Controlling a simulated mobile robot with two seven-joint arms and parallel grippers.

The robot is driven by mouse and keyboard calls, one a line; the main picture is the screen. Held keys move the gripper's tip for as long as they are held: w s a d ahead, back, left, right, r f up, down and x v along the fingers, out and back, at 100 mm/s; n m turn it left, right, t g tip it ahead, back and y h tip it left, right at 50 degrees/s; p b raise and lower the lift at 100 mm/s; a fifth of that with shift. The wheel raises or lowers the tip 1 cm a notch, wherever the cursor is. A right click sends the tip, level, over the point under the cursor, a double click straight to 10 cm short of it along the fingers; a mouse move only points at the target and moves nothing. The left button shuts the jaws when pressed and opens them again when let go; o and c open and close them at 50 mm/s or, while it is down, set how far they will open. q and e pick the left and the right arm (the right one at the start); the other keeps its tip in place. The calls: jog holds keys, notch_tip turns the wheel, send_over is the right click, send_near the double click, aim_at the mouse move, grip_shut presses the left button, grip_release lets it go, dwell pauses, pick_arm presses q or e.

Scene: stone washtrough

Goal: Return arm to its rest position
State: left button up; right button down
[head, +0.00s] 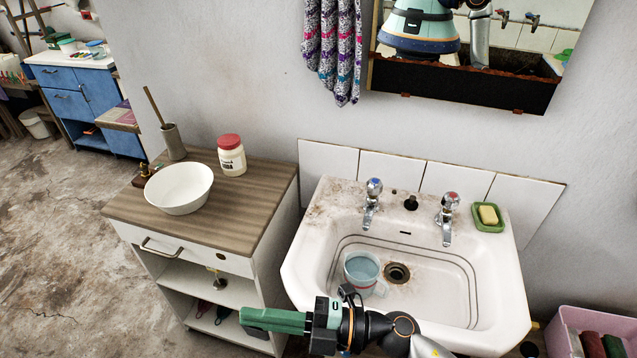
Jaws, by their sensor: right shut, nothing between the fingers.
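My right gripper (248,319) has green fingers that point left at the bottom of the head view. It is shut with nothing between the fingers. It hangs in front of the sink's front left edge and the right side of the wooden-topped cabinet, apart from the objects on top. Its dark wrist and arm come in from the lower right and cover part of the sink's front rim. My left gripper is not in view.
The white sink (310,268) holds a mug (361,268) left of the drain. Two taps and a green soap dish (489,225) sit along its back. The cabinet (236,240) bears a white bowl (178,187) and a red-lidded jar (231,158). A pink crate (560,335) stands lower right. Floor at left is clear.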

jog(key=w+d+m+t+h, duration=0.3)
jog(key=w+d+m+t, duration=0.3)
jog(key=m+t, duration=0.55)
jog(key=d+f+m+t+h, duration=0.2)
jog(key=d+f+m+h, duration=0.6)
jog(key=d+f+m, duration=0.15)
jog(key=s+d+f+m+g+h, duration=0.5)
jog(key=s+d+f, duration=0.5)
jog(key=f, duration=0.5)
jog(key=shift+s+d+m+g+h, duration=0.15)
jog(key=shift+s+m+g+h, duration=0.45)
jog(key=shift+m, duration=0.6)
jog(key=c, duration=1.5)
grip_release()
jog(key=shift+s+t+y, duration=0.1)
jog(key=shift+t+y, duration=0.15)
jog(key=shift+y, duration=0.05)
